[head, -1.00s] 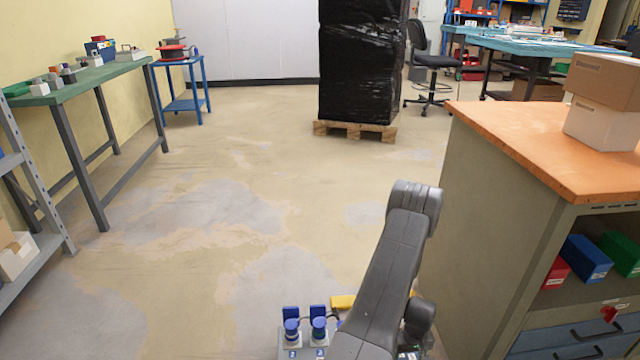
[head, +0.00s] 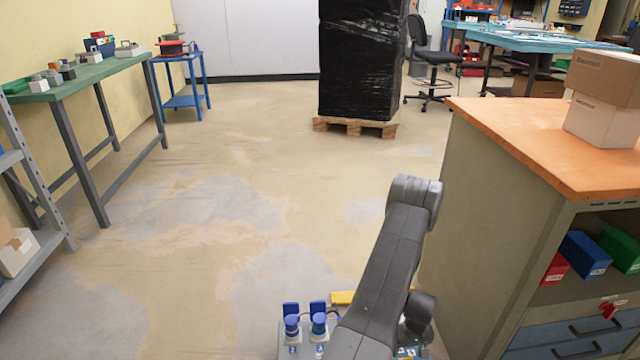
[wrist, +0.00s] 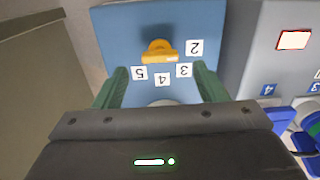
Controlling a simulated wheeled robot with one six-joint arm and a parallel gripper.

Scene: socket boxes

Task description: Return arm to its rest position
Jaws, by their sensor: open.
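My gripper (wrist: 160,72) shows in the wrist view with its two green fingers apart and nothing between them. Beyond the fingers is a blue box face (wrist: 122,35) with an orange-yellow handle-like part (wrist: 160,52) and white number labels 2, 3, 4 and 5. I cannot tell the gap between the fingers and this face. In the head view my arm (head: 385,270) is bent, its upper joint raised and its lower end near the bottom edge. The gripper itself is hidden there.
Blue plugs (head: 291,325) on a grey box stand left of my arm, by a yellow piece (head: 343,298). An orange-topped cabinet (head: 520,135) is close on the right. A green-topped bench (head: 95,78) is at left. The floor (head: 230,200) between is clear, up to a wrapped pallet (head: 360,60).

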